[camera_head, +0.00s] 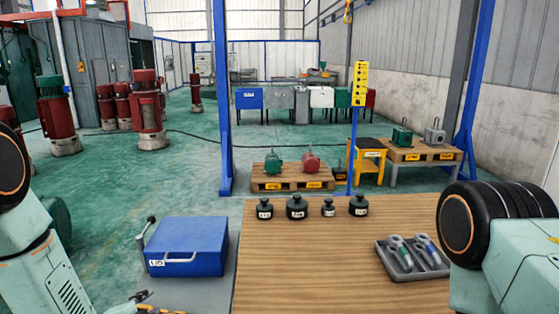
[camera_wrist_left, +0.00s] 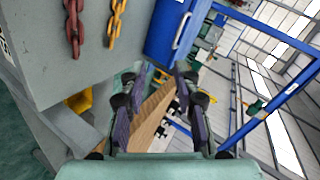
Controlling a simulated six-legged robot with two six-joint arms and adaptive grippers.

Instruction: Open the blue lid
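The blue lid (camera_head: 190,240) is a flat box-like cover with a "LID" label and a pale handle (camera_head: 180,259) on its front side. It sits shut on the grey surface at the left of the wooden table. The lid also shows at the top of the left wrist view (camera_wrist_left: 162,32), with its handle (camera_wrist_left: 181,30). My left gripper (camera_wrist_left: 156,85) has its fingers spread, with nothing between them, and is apart from the handle. In the head view only a bit of it (camera_head: 142,302) shows at the bottom edge, in front of the lid. My right gripper is out of view.
A lever (camera_head: 146,229) stands at the lid's left side. The wooden table (camera_head: 310,265) holds several black weights (camera_head: 297,207) and a grey tray (camera_head: 412,262) with shackle-like parts. The table's middle is clear.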

